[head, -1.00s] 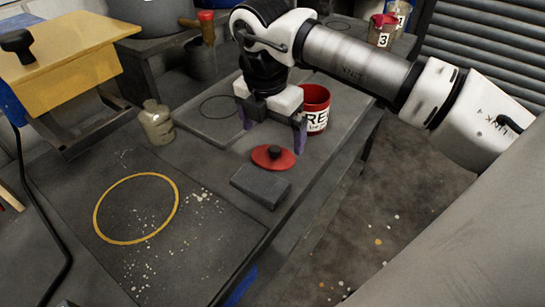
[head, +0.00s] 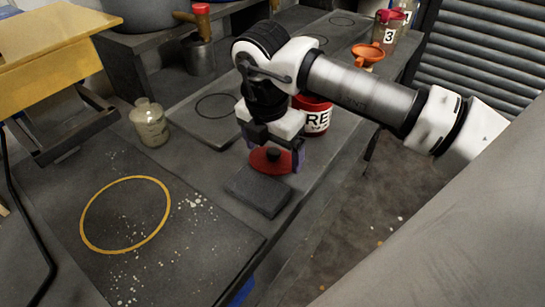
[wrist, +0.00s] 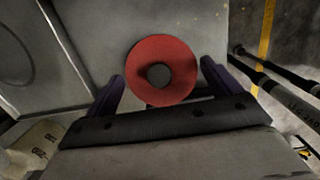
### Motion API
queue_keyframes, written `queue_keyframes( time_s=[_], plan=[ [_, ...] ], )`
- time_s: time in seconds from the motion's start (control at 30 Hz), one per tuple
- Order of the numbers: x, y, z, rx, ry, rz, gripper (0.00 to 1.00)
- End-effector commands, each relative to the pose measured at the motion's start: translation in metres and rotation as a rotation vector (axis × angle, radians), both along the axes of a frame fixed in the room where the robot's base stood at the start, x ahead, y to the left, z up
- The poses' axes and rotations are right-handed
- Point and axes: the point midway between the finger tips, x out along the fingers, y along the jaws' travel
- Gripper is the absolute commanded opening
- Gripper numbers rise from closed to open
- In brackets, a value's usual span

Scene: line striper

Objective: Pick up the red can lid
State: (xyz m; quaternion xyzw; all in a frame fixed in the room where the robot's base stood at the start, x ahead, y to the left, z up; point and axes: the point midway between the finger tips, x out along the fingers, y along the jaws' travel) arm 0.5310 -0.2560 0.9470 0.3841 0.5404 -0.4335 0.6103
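The red can lid (head: 266,161) is a flat red disc with a dark round knob. It lies on the dark bench top beside a dark grey block, partly hidden by my gripper in the head view. My gripper (head: 274,151) is open, pointing down over the lid. In the wrist view the lid (wrist: 161,53) shows whole, its knob (wrist: 158,76) roughly midway between the two purple fingers of my gripper (wrist: 164,86). Nothing is held between the fingers, and I cannot tell the exact height left above the lid.
The grey block (head: 258,191) lies just in front of the lid. A red can with a white label (head: 317,120) stands close behind my gripper. A glass jar (head: 149,124) stands to the left. The mat with a yellow ring (head: 82,225) is clear.

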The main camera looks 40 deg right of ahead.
Motion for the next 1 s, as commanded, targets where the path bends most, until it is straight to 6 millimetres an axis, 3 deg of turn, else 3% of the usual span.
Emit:
queue_keyframes(
  time_s=[0.03,0.2,0.53,1.0],
  plan=[
    [0.000,0.000,0.000,0.000,0.000,0.000,0.83],
    [0.000,0.000,0.000,0.000,0.000,0.000,0.61],
    [0.000,0.000,0.005,-0.001,0.000,0.000,0.61],
    [0.000,-0.001,0.089,-0.002,0.000,-0.001,0.61]
  ],
)
